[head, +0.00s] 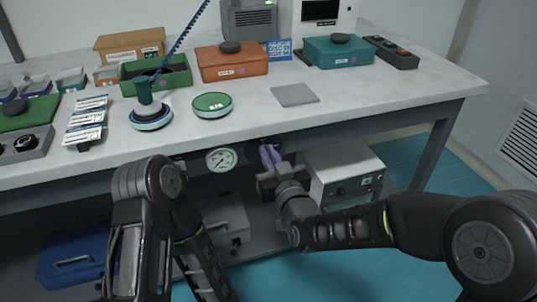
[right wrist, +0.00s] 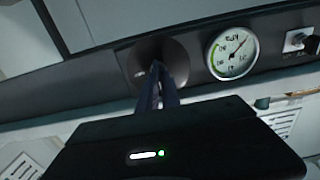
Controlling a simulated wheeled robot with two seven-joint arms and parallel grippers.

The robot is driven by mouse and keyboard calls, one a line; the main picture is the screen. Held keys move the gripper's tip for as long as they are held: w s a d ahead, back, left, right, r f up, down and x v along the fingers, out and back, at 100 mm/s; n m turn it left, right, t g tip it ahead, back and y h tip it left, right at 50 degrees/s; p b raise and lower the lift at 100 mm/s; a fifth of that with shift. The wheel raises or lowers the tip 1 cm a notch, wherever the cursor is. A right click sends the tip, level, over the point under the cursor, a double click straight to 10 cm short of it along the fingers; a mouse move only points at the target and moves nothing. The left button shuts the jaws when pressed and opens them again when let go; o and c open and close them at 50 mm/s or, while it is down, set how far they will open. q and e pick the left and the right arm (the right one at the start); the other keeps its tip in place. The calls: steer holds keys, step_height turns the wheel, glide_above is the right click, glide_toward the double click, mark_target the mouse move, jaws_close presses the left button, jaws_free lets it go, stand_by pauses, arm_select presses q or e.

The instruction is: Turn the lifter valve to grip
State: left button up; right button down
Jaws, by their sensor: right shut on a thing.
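The lifter valve (right wrist: 140,72) is a dark round knob on the black panel under the table edge, left of the pressure gauge in the right wrist view. My right gripper (right wrist: 158,72) is shut on it, its narrow fingers reaching the knob's face. In the head view my right gripper (head: 269,154) meets the panel right of the gauge. The fingers hide part of the knob, and its setting cannot be read. The lifter (head: 145,95), a dark green handle on a blue coiled hose, stands upright on a round disc (head: 151,119). My left gripper is out of view; only its arm shows.
The pressure gauge (head: 221,160) sits close beside the valve; it also shows in the right wrist view (right wrist: 232,53). A white box unit (head: 341,172) stands under the table near my right gripper. Another round disc (head: 212,103) and a grey pad (head: 295,95) lie on the tabletop (head: 400,107).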

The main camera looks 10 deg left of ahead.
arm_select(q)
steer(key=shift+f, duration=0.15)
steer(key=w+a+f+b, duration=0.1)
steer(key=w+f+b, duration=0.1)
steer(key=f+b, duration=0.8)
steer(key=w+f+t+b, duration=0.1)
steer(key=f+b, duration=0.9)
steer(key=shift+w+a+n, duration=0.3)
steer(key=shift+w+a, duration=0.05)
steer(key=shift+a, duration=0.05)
arm_select(e)
steer(key=shift+w+d+f+m, duration=0.1)
steer(key=shift+d+f+m, duration=0.1)
steer(key=shift+m, duration=2.8)
steer(key=shift+w+d+f+m, duration=0.1)
steer(key=shift+f+m, duration=0.05)
steer(key=shift+m, duration=2.85)
steer(key=shift+w+d+f+m, duration=0.1)
steer(key=shift+d+f+m, duration=0.1)
steer(key=shift+m, duration=2.8)
steer(key=c, duration=1.6)
jaws_free()
steer(key=shift+a, duration=0.1)
steer(key=shift+o, duration=0.2)
